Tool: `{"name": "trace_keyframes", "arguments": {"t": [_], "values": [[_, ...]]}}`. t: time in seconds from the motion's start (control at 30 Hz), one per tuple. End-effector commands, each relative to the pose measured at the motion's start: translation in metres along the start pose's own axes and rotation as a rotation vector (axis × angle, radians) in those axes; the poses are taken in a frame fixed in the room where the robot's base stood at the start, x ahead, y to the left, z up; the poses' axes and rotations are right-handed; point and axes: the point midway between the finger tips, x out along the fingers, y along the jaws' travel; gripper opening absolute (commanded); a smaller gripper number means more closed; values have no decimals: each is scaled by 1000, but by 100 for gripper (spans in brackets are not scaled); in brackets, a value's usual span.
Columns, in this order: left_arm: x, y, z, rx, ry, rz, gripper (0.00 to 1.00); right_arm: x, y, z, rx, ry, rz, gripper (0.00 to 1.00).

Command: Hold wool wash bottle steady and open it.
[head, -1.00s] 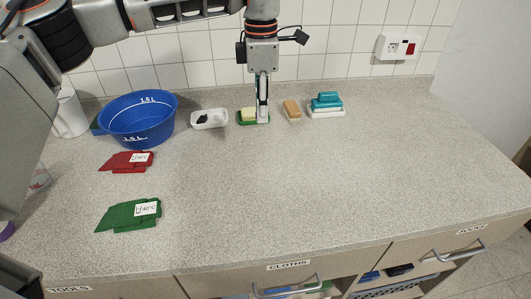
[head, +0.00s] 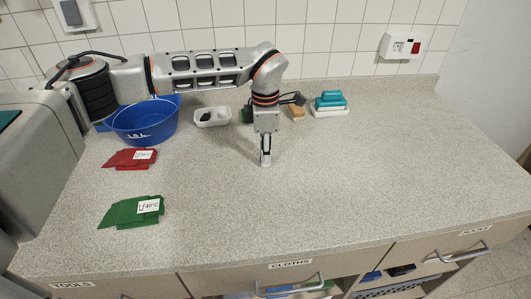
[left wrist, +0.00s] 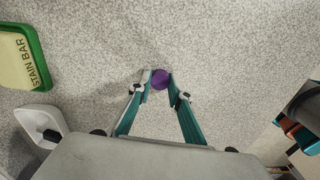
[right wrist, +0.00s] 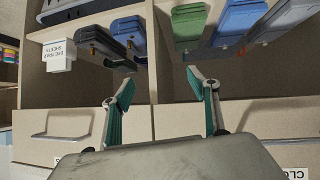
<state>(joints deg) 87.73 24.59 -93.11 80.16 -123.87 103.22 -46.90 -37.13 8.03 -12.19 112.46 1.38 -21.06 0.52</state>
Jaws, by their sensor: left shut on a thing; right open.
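My left gripper (head: 265,162) is low over the middle of the worktop, in front of the soap dishes. In the left wrist view its fingertips (left wrist: 160,80) are shut on a small round purple thing (left wrist: 160,77), which looks like a cap. No bottle body shows, so I cannot tell whether it belongs to the wool wash bottle. My right gripper (right wrist: 165,88) is open and empty in the right wrist view, in front of drawers and an open shelf. It is not in the head view.
A blue basin (head: 146,124), red cloth (head: 128,160) and green cloth (head: 130,214) lie at left. Along the back stand a white dish (head: 212,117), a brown block (head: 297,113) and a teal-topped block (head: 330,101). The right worktop (head: 400,160) is clear.

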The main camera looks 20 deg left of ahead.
Motion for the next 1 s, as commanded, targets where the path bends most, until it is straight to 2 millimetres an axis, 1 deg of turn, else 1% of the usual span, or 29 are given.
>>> {"name": "trace_keyframes", "arguments": {"t": [0.33,0.37,0.4,0.43,0.77,0.87,0.97,1.0], "values": [[3,0,0,0,-1,1,0,1,0,3,0,-5,0,60],[3,0,1,0,-2,1,21,1,0,3,0,-5,0,60],[3,0,1,0,-2,1,32,1,0,3,0,-5,0,60],[2,0,1,0,-2,1,36,1,0,3,0,-5,0,60],[2,0,0,0,-2,1,36,0,0,0,0,0,1,60],[-4,1,1,0,-2,3,36,0,0,-1,0,2,1,60],[-17,1,1,1,-3,4,36,0,0,-1,0,2,1,60],[-24,1,1,1,-3,6,36,0,0,0,1,2,1,60]]}}
